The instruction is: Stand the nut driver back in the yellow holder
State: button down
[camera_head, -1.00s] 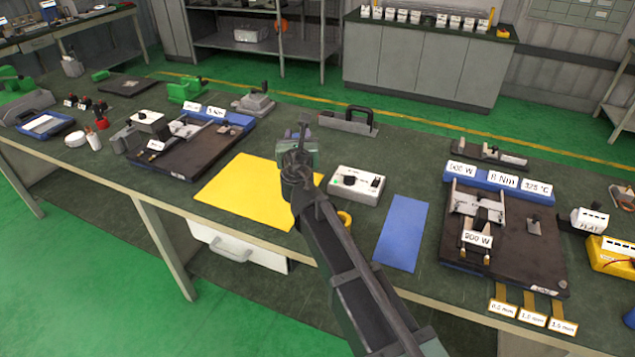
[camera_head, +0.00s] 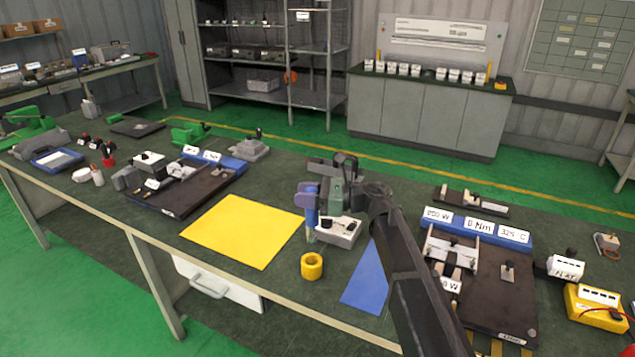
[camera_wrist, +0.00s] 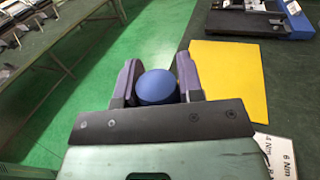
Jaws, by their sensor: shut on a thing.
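The nut driver (camera_head: 311,218) has a blue handle and hangs upright from my gripper (camera_head: 309,197), above the bench. In the wrist view, its round blue top (camera_wrist: 157,87) sits between the two purple fingers of my gripper (camera_wrist: 158,85), which is shut on it. The yellow holder (camera_head: 312,267) is a short ring-shaped cup standing on the bench near its front edge. The nut driver is behind and above the holder in the head view, apart from it. The holder is not visible in the wrist view.
A white box with a dark knob (camera_head: 338,235) stands just right of the nut driver. A yellow mat (camera_head: 240,232) lies left of the holder and a blue mat (camera_head: 367,282) lies right. A dark fixture plate (camera_head: 490,290) is farther right.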

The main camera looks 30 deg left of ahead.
jog(key=shift+s+n+g, duration=0.3)
jog(key=shift+s+g, duration=0.1)
notch_tip(320, 180, down, 6)
jog(key=b, duration=0.6)
jog(key=shift+f+b, duration=2.95)
dwell(0.8)
jog(key=c, duration=0.7)
grip_release()
jog(key=shift+d, duration=0.1)
jog(key=shift+o, duration=0.2)
send_near(315, 234)
jog(key=shift+x, duration=0.9)
